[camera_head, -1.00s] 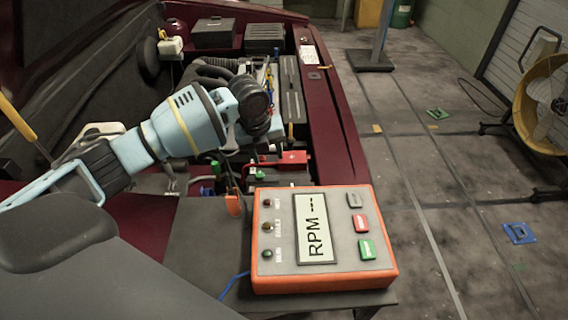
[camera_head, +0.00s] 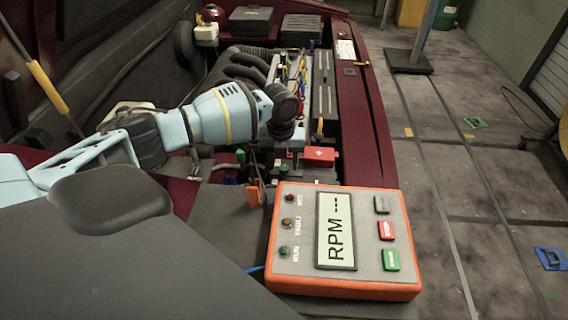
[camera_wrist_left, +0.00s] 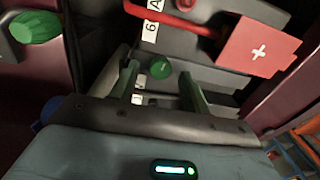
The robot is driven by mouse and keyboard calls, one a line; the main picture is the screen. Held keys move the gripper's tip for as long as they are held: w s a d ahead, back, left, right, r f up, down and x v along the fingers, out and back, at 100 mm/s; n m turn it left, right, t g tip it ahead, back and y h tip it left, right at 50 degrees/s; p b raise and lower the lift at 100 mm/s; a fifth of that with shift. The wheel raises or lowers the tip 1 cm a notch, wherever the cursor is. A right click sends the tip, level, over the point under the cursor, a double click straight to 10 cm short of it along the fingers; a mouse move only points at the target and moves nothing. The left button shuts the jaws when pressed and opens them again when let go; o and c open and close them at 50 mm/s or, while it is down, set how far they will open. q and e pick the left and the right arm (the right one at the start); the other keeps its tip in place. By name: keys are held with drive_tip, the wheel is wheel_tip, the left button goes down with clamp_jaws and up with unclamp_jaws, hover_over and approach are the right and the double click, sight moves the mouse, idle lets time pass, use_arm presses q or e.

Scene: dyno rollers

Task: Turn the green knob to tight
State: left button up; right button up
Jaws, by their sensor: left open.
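A small round green knob (camera_wrist_left: 159,68) with a mark on its face shows in the left wrist view, between and beyond my two fingers. My left gripper (camera_wrist_left: 158,76) is open, one finger on each side of the knob in the picture. I cannot tell if either finger touches it. A larger green ridged cap (camera_wrist_left: 35,27) is at the upper left of that view; which one the task means is not labelled. In the head view my left arm reaches over the engine bay, its wrist (camera_head: 285,105) hiding the fingers. My right gripper is not in view.
A red box with a white cross (camera_wrist_left: 258,47) and a red cable lie close beside the fingers. The orange RPM console (camera_head: 345,240) stands in front of the engine bay. The dark red car edge (camera_head: 365,120) runs along the right, with open floor beyond.

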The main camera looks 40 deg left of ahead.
use_arm(q)
drive_tip(key=shift+f, duration=0.5)
drive_tip(key=c, duration=1)
